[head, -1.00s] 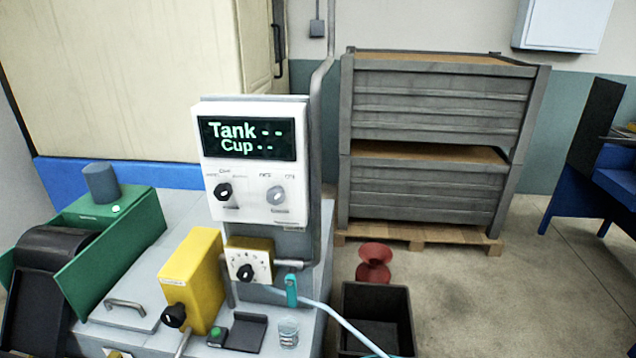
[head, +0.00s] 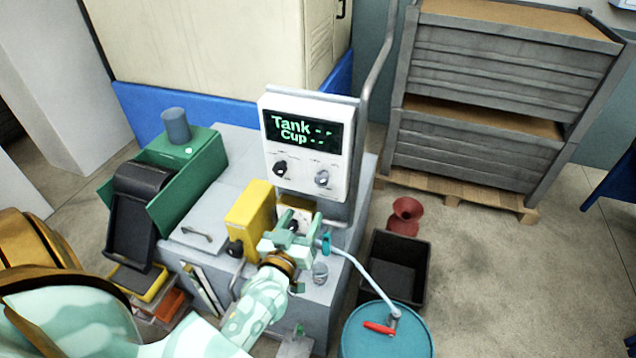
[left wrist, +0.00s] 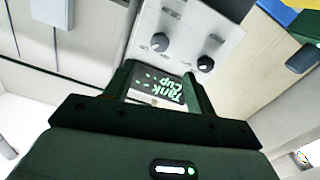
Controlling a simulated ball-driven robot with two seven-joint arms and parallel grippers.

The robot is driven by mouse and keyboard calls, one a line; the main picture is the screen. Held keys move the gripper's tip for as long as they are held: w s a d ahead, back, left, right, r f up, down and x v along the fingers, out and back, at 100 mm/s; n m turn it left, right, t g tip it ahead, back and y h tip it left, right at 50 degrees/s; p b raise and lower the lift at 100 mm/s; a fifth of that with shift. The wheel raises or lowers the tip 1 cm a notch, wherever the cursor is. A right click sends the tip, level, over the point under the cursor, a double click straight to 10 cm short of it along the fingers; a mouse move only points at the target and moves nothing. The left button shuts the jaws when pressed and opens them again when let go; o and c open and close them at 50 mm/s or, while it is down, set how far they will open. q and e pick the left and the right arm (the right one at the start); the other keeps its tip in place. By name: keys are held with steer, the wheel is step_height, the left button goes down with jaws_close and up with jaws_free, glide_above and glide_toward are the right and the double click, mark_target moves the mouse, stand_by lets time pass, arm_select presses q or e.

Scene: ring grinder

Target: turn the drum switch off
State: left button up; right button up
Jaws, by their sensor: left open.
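A grey-white control box (head: 306,163) with a dark display reading "Tank --" and "Cup --" stands on the machine in the head view. Below the display are a left black knob (head: 280,168) and a right grey knob (head: 322,178). Their labels are too small to read, so I cannot tell which is the drum switch.
A yellow box (head: 250,213) with a black knob stands left of the gripper. A glass (head: 320,272) and a teal-handled hose (head: 350,262) are to its right. A black bin (head: 397,265) and a teal drum (head: 388,338) stand on the floor at right.

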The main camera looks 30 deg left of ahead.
mark_target(320, 182)
arm_select(q)
steer(key=x, duration=1.2)
steer(key=shift+c, duration=0.4)
steer(key=c, duration=0.9)
